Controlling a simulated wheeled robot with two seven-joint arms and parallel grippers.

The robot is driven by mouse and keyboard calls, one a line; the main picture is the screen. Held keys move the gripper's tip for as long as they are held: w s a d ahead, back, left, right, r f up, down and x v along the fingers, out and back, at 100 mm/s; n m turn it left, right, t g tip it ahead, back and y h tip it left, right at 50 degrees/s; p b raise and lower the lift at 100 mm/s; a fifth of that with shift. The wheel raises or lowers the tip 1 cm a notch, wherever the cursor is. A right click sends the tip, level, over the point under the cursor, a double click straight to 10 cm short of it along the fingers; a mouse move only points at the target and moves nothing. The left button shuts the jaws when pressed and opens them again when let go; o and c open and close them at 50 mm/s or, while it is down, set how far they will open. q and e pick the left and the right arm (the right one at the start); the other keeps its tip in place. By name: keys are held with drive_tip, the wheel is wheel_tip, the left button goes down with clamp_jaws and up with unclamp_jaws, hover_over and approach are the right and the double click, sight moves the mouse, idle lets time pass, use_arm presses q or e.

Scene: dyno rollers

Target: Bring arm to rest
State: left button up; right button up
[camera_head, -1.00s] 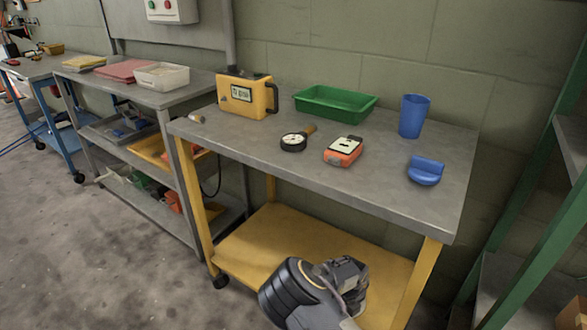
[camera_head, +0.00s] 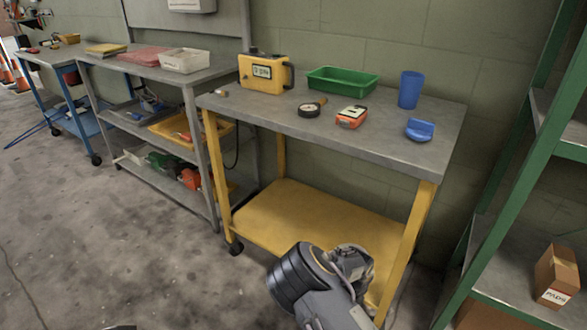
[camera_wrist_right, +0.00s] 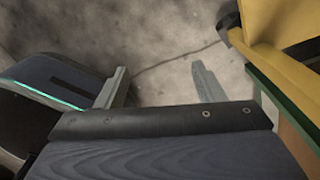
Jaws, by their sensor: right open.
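My right arm comes in from the bottom of the head view, with its wrist and gripper (camera_head: 350,262) in front of the yellow lower shelf of the near cart. In the right wrist view my right gripper (camera_wrist_right: 160,88) has two fingers spread wide. Nothing is between them, and the concrete floor (camera_wrist_right: 165,35) shows beyond. My left gripper is not in view.
The yellow cart (camera_head: 310,218) carries a yellow case (camera_head: 262,73), green tray (camera_head: 342,80), dial gauge (camera_head: 309,109), orange meter (camera_head: 352,117), blue cup (camera_head: 410,90) and blue holder (camera_head: 420,130). A green rack (camera_head: 490,190) with a carton (camera_head: 557,275) stands right. The left floor is clear.

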drive_tip(key=s+d+r+n+t+y, duration=0.1)
drive_tip(key=s+r+n+y, duration=0.45)
drive_tip(key=r, duration=0.85)
drive_tip(key=s+d+r+n+t+y, duration=0.1)
drive_tip(key=s+r+n+y, duration=0.1)
drive_tip(key=s+r+n, duration=0.9)
drive_tip(key=s+d+r+n+t+h, duration=0.4)
drive_tip(key=s+r+n, duration=0.5)
drive_tip(key=s+n, duration=0.2)
wheel_tip(320, 180, up, 27)
drive_tip(key=p, duration=2.6)
drive_tip(key=shift+a+f+p, duration=0.15)
drive_tip(key=shift+a+p, duration=0.05)
drive_tip(key=shift+p, duration=0.2)
drive_tip(key=shift+s, duration=0.1)
